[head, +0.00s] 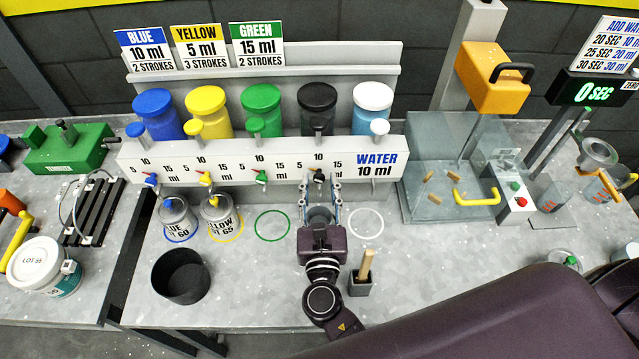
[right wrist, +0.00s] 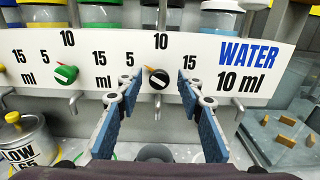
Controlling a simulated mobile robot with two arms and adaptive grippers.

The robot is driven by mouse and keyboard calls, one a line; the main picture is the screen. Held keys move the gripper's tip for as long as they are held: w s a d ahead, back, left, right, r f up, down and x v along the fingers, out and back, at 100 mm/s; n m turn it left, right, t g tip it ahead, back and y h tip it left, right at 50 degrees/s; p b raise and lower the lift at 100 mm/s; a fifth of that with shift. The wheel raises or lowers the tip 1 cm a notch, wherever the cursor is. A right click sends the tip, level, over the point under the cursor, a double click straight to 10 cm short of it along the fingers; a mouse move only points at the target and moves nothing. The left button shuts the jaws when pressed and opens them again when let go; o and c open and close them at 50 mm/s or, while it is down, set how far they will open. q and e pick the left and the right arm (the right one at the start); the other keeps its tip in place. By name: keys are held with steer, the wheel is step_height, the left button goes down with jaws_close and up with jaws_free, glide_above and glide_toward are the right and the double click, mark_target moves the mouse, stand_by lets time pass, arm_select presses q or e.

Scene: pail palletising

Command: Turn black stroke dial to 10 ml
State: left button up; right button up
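The black stroke dial (head: 319,177) sits on the white front panel below the black pail, among the marks 5, 10 and 15 ml. My left gripper is not in view.
The green dial (right wrist: 66,75) is left of the black one, and the WATER 10 ml label (head: 376,165) is right. Paint cans (head: 178,217) stand on the blue and yellow rings. A black bin (head: 180,276) and a stick holder (head: 361,284) stand on the bench near my arm.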

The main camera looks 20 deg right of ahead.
jaws_close()
